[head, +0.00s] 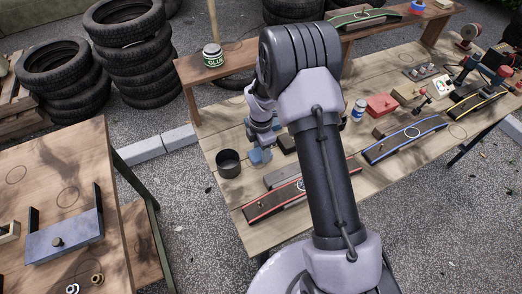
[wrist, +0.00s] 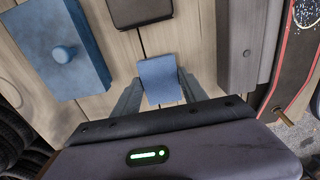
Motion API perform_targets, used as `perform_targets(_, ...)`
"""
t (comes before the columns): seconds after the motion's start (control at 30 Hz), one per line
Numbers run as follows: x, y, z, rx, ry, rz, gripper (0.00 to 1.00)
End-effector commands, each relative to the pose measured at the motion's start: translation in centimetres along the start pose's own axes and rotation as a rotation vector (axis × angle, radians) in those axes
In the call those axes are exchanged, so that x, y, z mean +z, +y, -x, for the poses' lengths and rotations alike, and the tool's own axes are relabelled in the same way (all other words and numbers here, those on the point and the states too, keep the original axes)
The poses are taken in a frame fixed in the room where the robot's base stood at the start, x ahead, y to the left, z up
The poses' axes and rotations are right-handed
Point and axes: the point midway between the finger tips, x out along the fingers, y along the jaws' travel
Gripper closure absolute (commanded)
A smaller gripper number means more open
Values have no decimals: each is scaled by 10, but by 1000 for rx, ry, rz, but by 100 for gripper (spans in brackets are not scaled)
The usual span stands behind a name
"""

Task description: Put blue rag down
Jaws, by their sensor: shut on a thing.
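The blue rag (wrist: 159,80) shows as a small folded blue piece between the two fingers of my gripper (wrist: 160,97) in the wrist view. My gripper is shut on it. In the head view my gripper (head: 260,146) points down over the left part of the wooden workbench (head: 225,205), with the blue rag (head: 260,157) at its tips. Bench planks show around the rag. I cannot tell whether the rag touches the bench top.
A dark block (wrist: 140,11) and a grey block (wrist: 243,45) lie close by, with a blue box with a knob (wrist: 62,55) on the other side. A red-edged board (head: 275,202) and a black cup (head: 228,163) are near. A glue can (head: 213,56) stands on the raised shelf.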

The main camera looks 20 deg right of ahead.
Motion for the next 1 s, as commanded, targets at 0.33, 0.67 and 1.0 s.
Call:
perform_targets(0.33,0,0,-3,0,0,1,28)
perform_targets(0.67,0,1,26,3,-1,1,28)
perform_targets(1.0,0,0,112,2,-1,2,28)
